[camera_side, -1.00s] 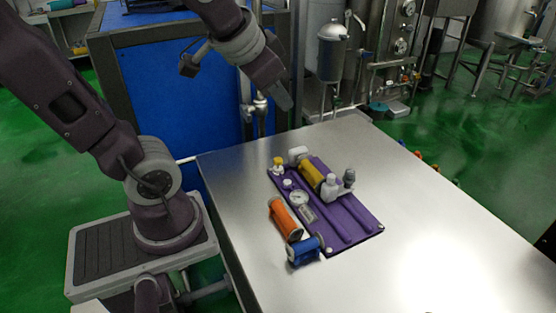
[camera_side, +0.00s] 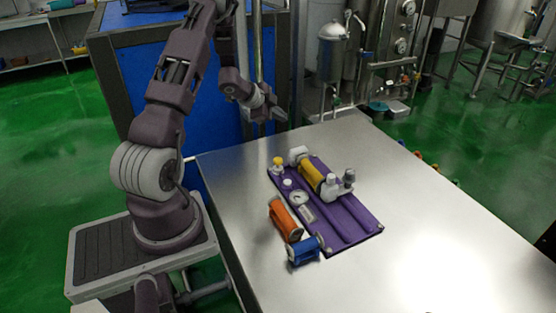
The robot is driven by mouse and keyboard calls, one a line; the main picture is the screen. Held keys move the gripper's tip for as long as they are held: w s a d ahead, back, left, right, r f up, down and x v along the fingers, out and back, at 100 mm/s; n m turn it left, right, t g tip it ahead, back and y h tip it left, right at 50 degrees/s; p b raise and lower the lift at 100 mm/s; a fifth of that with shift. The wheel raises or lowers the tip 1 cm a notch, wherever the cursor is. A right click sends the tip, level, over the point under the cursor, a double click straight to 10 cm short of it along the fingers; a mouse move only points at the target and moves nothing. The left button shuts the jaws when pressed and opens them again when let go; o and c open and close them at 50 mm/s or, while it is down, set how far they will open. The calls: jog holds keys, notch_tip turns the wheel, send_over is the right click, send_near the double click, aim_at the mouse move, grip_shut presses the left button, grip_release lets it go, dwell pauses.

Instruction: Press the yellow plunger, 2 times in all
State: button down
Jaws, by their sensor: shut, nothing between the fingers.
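The yellow plunger (camera_side: 278,161) is a small yellow cap on a pale base at the upper left corner of the purple panel (camera_side: 352,219). It stands upright, with nothing touching it. My gripper (camera_side: 279,117) is shut and empty. It appears above and behind the plunger, near the table's far left edge, clearly apart from it.
The panel also carries a yellow cylinder (camera_side: 311,175), a white gauge (camera_side: 299,198) and white fittings (camera_side: 329,187). An orange cylinder (camera_side: 285,221) and a blue part (camera_side: 304,250) lie along its near left side. The steel table (camera_side: 450,235) is clear to the right.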

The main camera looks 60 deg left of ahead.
jog(key=h, duration=0.1)
send_over(279, 158)
jog(key=s, duration=0.2)
notch_tip(279, 158, down, 4)
jog(key=shift+w+d+f+m, duration=0.15)
jog(key=shift+m, duration=0.15)
jog(key=shift+f, duration=4.35)
jog(key=shift+f, duration=0.1)
jog(key=shift+f, duration=0.35)
jog(key=shift+f, duration=1.05)
jog(key=shift+r, duration=1.5)
